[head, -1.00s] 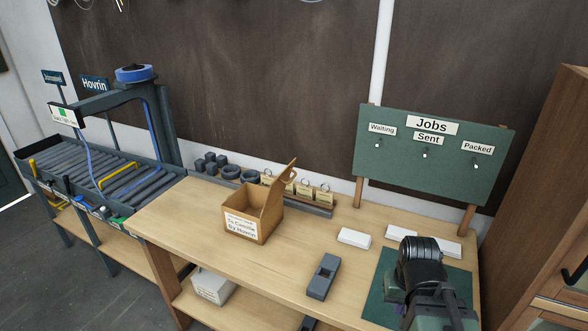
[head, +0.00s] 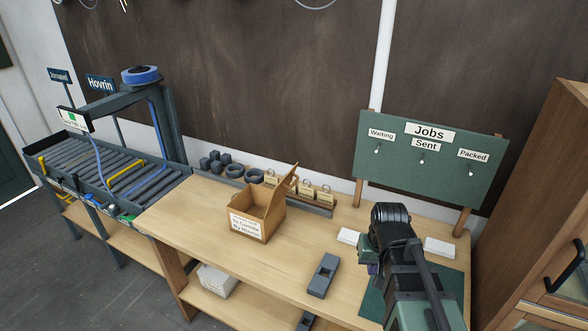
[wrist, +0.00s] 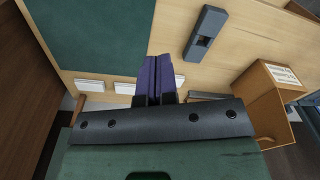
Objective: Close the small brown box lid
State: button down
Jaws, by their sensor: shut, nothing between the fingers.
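The small brown box (head: 268,224) stands on the workbench, left of centre in the head view, with a white address label on its front. Its lid (head: 284,186) stands up, tilted, on the box's right side, so the box is open. In the head view my arm mostly hides the gripper.
A grey block-shaped tool (head: 323,275) lies on the bench between box and arm. White cards (head: 439,247) lie near the green jobs board (head: 432,165). A roller conveyor (head: 110,165) is at left.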

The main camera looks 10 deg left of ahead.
jog(key=w+a+r+m+t+y+p, duration=0.1)
jog(key=w+a+r+t+p, duration=0.1)
jog(key=w+a+r, duration=0.45)
jog(key=w+a+r+m+t+y+p, duration=0.15)
jog(key=w+a, duration=0.25)
jog(key=w, duration=0.5)
jog(key=w+a+r+m+t+y+p, duration=0.1)
jog(key=w+a+r+t+p, duration=0.1)
jog(key=w+a+r, duration=0.35)
jog(key=w+a+r+b+x, duration=0.1)
jog(key=a+b+x, duration=0.1)
jog(key=b+x, duration=0.7)
jog(key=x, duration=0.5)
jog(key=shift+w+a+b, duration=0.15)
jog(key=shift+b, duration=0.25)
jog(key=shift+g+h, duration=0.25)
